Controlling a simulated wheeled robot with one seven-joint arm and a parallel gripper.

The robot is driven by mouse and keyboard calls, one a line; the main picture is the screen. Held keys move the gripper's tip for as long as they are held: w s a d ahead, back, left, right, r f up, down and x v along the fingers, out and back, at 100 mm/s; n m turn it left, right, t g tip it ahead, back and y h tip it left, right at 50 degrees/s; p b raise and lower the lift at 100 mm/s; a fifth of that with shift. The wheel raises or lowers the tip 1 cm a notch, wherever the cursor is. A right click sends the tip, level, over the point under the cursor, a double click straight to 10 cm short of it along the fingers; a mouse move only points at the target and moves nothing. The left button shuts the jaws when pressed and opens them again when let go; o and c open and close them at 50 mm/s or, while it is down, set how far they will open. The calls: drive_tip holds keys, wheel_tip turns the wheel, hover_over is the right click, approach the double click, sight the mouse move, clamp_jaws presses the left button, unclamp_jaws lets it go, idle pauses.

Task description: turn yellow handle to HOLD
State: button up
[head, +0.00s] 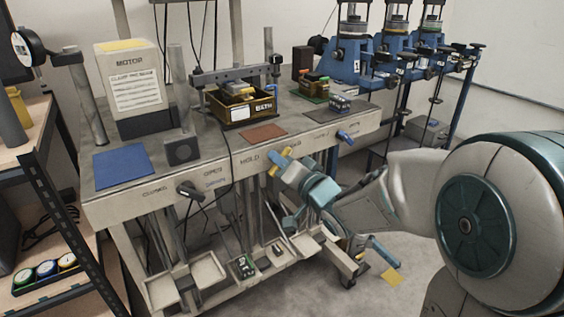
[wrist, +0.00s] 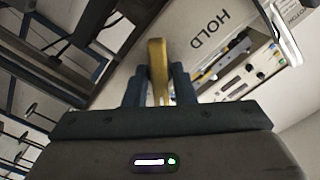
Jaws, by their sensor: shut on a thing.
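The yellow handle (head: 275,166) is on the front face of the workbench, just right of the HOLD label (head: 250,160) in the head view. My gripper (head: 287,160) reaches it from the right and front. In the wrist view the yellow handle (wrist: 158,68) stands between the two blue-grey fingers of my gripper (wrist: 159,85), which are shut on it. The HOLD label (wrist: 210,30) shows beside it, to the right. The handle's pivot is hard to make out. A black handle (head: 190,190) sits further left on the same face, near CLOSED and OPEN labels.
A blue handle (head: 345,136) is further right on the bench front. The bench top (head: 205,145) holds a motor box (head: 133,85), a blue mat (head: 121,165) and a brown crate (head: 238,105). Trays (head: 200,270) hang below. Blue presses (head: 352,55) stand behind right.

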drive_tip(key=shift+f, duration=0.1)
drive_tip(key=n+b, duration=0.3)
drive_tip(key=n, duration=0.1)
drive_tip(key=n+b, duration=0.3)
drive_tip(key=n, duration=0.1)
drive_tip(key=shift+s+a+f+n, duration=0.1)
drive_tip(key=shift+n, duration=0.3)
drive_tip(key=n+b, duration=0.3)
drive_tip(key=n, duration=0.1)
drive_tip(key=n+b, duration=0.3)
drive_tip(key=n, duration=0.1)
drive_tip(key=shift+n, duration=0.6)
drive_tip(key=o, duration=0.8)
